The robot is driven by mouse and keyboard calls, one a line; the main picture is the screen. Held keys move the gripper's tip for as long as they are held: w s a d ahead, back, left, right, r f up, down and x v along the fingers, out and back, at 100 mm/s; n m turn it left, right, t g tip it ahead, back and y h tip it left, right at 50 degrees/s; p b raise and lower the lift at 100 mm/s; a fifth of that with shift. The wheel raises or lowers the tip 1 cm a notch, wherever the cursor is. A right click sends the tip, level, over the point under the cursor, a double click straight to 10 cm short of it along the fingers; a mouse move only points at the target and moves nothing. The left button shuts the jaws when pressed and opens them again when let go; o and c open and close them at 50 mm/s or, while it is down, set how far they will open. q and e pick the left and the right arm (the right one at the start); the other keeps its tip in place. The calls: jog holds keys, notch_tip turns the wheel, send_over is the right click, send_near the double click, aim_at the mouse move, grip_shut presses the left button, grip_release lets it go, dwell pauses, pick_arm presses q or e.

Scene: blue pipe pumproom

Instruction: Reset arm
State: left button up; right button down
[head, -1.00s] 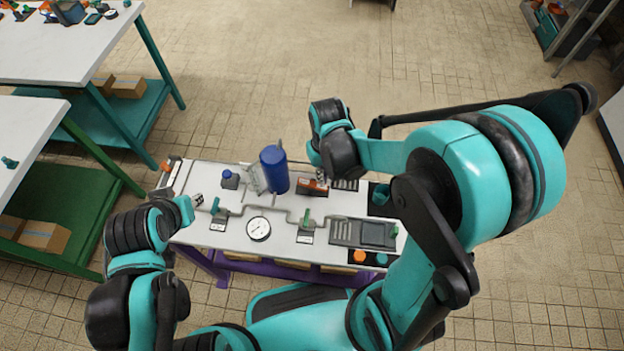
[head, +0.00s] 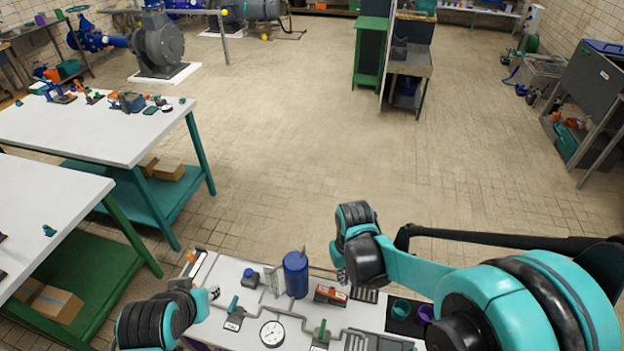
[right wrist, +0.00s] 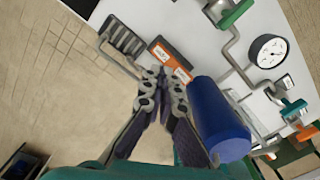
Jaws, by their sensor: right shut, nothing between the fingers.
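My right gripper (head: 342,274) hangs above the far side of the white pipe bench (head: 228,270). In the right wrist view the gripper (right wrist: 163,78) is shut and empty, its fingertips together. Beside it stands a blue cylinder (head: 296,274), which also shows close to the fingers in the right wrist view (right wrist: 217,118). An orange and dark box (head: 330,294) lies near the fingertips; I cannot tell if they touch it. My left gripper (head: 213,293) is at the bench's left side, small and partly hidden by its own arm, so its fingers cannot be read.
The bench bears a pressure gauge (head: 272,333), grey pipes with green-handled valves (head: 233,305), and a dark cup holder (head: 405,318) at the right. White tables (head: 95,130) stand at the left. Open tiled floor (head: 300,150) lies beyond the bench.

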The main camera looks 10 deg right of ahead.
jog(key=s+d+r+m+t+b, duration=0.1)
jog(key=s+d+r+t+b, duration=0.1)
jog(key=s+r+t, duration=0.4)
jog(key=shift+d+r+t+b, duration=0.4)
jog(key=shift+r+t, duration=0.2)
jog(key=shift+r, duration=1.25)
